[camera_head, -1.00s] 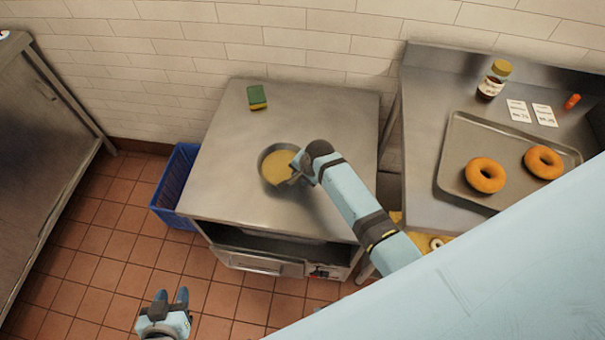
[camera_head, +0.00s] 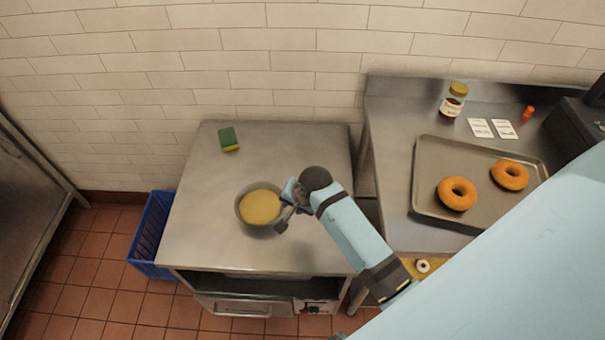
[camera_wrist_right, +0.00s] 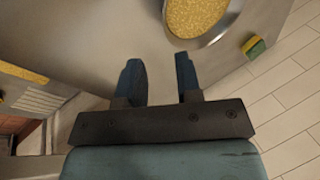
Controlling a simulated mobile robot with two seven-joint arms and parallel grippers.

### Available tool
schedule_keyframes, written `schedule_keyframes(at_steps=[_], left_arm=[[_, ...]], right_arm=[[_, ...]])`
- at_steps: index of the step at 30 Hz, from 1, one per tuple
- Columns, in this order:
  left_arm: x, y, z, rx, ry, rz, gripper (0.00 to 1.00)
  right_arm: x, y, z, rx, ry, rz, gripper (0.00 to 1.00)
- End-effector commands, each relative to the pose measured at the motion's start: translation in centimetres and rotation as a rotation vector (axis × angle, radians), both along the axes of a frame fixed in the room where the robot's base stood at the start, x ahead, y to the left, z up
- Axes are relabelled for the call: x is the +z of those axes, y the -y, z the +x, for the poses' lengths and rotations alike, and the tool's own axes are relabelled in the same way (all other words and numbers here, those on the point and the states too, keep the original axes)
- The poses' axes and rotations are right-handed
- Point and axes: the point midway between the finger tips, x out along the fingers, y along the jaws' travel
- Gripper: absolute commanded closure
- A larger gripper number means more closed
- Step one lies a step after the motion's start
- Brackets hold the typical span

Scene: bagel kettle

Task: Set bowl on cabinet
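A metal bowl (camera_head: 243,222) with yellow contents sits upright on the steel top of the cabinet (camera_head: 200,235), near its middle. The bowl also shows at the top of the right wrist view (camera_wrist_right: 234,30). My right gripper (camera_head: 285,212) is just right of the bowl, low over the cabinet top. In the right wrist view its two fingers (camera_wrist_right: 158,64) are spread with nothing between them, and the bowl lies beyond them, apart. My left gripper is out of view.
A green and yellow sponge (camera_head: 229,140) lies at the cabinet's back left. A blue crate (camera_head: 150,236) stands on the floor to the left. On the right counter are a tray (camera_head: 425,180) with two bagels, a jar (camera_head: 453,100) and cards. The cabinet's back right is clear.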

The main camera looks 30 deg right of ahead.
Motion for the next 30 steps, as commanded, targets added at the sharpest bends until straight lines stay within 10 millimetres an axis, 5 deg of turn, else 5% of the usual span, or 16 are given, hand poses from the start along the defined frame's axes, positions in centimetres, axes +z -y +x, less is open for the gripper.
schedule_keyframes(at_steps=[6, 13, 25, 30], left_arm=[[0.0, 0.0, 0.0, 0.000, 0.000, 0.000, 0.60], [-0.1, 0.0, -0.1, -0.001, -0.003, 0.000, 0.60], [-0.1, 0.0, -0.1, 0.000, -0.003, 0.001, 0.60], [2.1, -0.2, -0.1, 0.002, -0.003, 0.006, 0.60]], right_arm=[[-3.0, -1.2, -8.2, 0.488, 0.354, -0.289, 0.68], [-1.5, -4.0, -15.2, 0.851, 0.666, -0.543, 0.68], [-0.7, -4.7, -16.5, 0.917, 0.740, -0.605, 0.68], [1.4, -4.4, -16.5, 0.912, 0.737, -0.610, 0.68]])
